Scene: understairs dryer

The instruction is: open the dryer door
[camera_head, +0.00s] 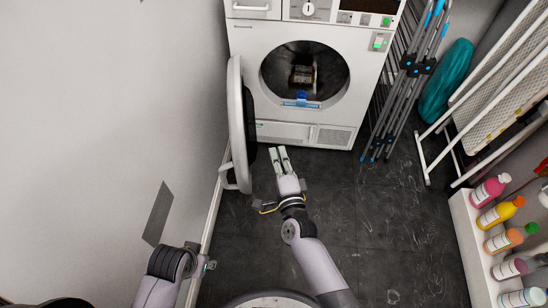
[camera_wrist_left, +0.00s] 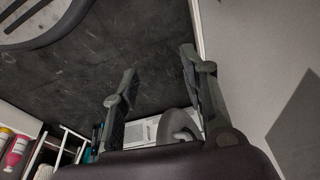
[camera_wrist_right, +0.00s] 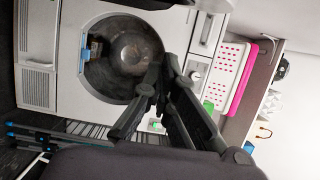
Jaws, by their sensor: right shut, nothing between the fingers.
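The white dryer (camera_head: 285,120) stands at the back, with its round drum opening (camera_head: 330,75) uncovered. The dryer door (camera_head: 237,125) is swung wide open to the left, seen nearly edge-on close to the left wall. My right gripper (camera_head: 278,153) is just right of the door's lower part and below the dryer front, with a visible gap to the door. Its fingers are shut and empty; they also show in the right wrist view (camera_wrist_right: 161,68) with the drum opening beyond. My left gripper (camera_wrist_left: 159,62) has its fingers apart and empty, over the floor near the left wall.
A grey folding rack (camera_head: 405,80) leans right of the dryer. A teal bag (camera_head: 446,80) and an ironing board (camera_head: 505,85) are beyond it. Colored bottles (camera_head: 488,190) stand on a white shelf at right. The dark floor (camera_head: 375,220) in the middle is clear.

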